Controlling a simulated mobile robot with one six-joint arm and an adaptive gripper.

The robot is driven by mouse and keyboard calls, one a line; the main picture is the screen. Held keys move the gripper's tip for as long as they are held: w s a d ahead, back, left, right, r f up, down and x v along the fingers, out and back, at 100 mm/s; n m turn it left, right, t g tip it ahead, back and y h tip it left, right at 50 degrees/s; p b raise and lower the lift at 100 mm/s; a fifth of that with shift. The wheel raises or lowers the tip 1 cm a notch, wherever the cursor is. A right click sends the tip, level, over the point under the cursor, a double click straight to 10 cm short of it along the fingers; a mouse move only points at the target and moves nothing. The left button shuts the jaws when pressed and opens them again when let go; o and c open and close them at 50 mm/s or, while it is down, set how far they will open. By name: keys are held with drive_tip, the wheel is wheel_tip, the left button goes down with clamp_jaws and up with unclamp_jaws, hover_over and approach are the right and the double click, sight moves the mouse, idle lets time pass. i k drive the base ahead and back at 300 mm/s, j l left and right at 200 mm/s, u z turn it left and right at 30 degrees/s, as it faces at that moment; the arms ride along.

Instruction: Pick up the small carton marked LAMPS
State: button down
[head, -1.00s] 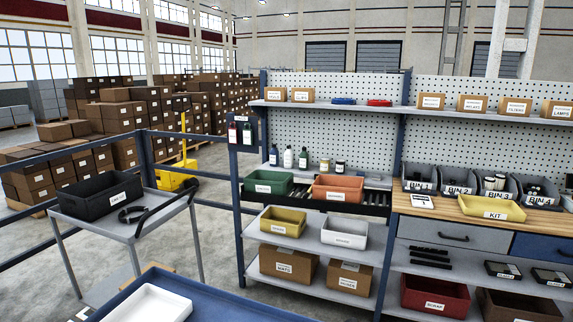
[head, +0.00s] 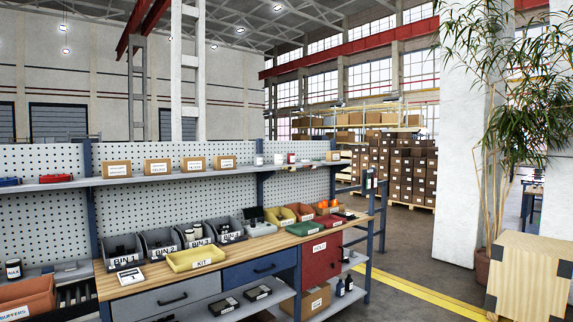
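The small carton marked LAMPS (head: 223,162) stands on the upper shelf (head: 240,171) of the workbench, at the right end of a row of similar brown cartons. Its white label faces me, but the print is barely readable now; the earlier view shows it as LAMPS more clearly. My gripper is not in view.
Other cartons (head: 158,167) stand left of it, and small jars stand further right on the shelf. Below, the bench holds grey bins (head: 160,245), a yellow KIT tray (head: 195,258) and coloured trays. Open floor (head: 415,260) lies right; a wooden crate (head: 530,275) stands there.

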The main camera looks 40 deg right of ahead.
sight(220, 163)
drive_tip(key=z, duration=0.95)
drive_tip(key=i+l+z, duration=0.1)
drive_tip(key=i+z, duration=0.25)
drive_tip(key=i, duration=0.45)
